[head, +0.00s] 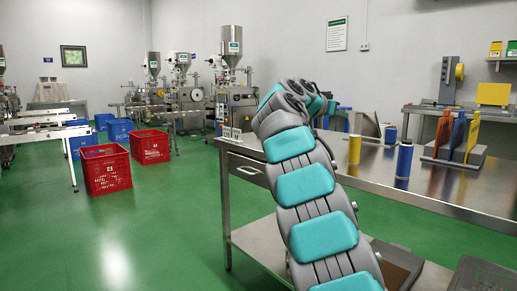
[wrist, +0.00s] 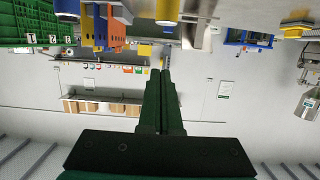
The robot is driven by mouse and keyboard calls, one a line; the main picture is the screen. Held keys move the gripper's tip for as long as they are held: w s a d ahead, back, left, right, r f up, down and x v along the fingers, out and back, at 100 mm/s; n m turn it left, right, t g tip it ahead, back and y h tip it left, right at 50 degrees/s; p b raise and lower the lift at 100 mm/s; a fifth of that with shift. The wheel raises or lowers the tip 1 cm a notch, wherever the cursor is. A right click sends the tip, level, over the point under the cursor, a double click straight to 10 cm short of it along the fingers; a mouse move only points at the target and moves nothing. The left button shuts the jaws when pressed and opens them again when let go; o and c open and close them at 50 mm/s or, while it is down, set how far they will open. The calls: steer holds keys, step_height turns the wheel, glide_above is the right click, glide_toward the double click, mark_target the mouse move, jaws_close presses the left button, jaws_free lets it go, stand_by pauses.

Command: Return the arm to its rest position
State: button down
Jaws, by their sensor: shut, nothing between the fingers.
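My arm, with teal pads (head: 317,207), rises from the bottom of the head view and bends over the left end of the steel table (head: 430,190). Its far end folds away, so the gripper cannot be made out there. In the wrist view my gripper (wrist: 160,72) points up the picture, its two dark fingers together with nothing between them. The wrist view is upside down and shows the grey wall behind the fingers. The fingers touch nothing that I can see.
On the table stand a yellow canister (head: 354,150), a blue canister (head: 404,161) and a rack with coloured dividers (head: 472,150), right of my arm. Red crates (head: 105,170) and filling machines (head: 233,100) stand on the left. Green floor (head: 170,230) is clear at front left.

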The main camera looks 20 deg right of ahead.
steer(key=s+a+f+n+g+y+p, duration=0.1)
steer(key=s+a+f+n+y, duration=0.3)
steer(key=s+a+f, duration=0.7)
steer(key=s+a+f+n+g+y+p, duration=0.1)
steer(key=s+a+f+n+g+y, duration=0.3)
steer(key=s+a+f, duration=0.8)
steer(key=s+a+f+n+g+y+p, duration=0.2)
steer(key=s+a+f+n+y, duration=0.3)
steer(key=s+a+f, duration=0.7)
steer(key=s+f+y, duration=0.1)
steer(key=s+f, duration=0.3)
steer(key=s, duration=0.8)
steer(key=shift+s+n+g, duration=0.3)
steer(key=shift+s+g, duration=0.05)
steer(key=shift+g, duration=0.05)
steer(key=shift+d, duration=0.1)
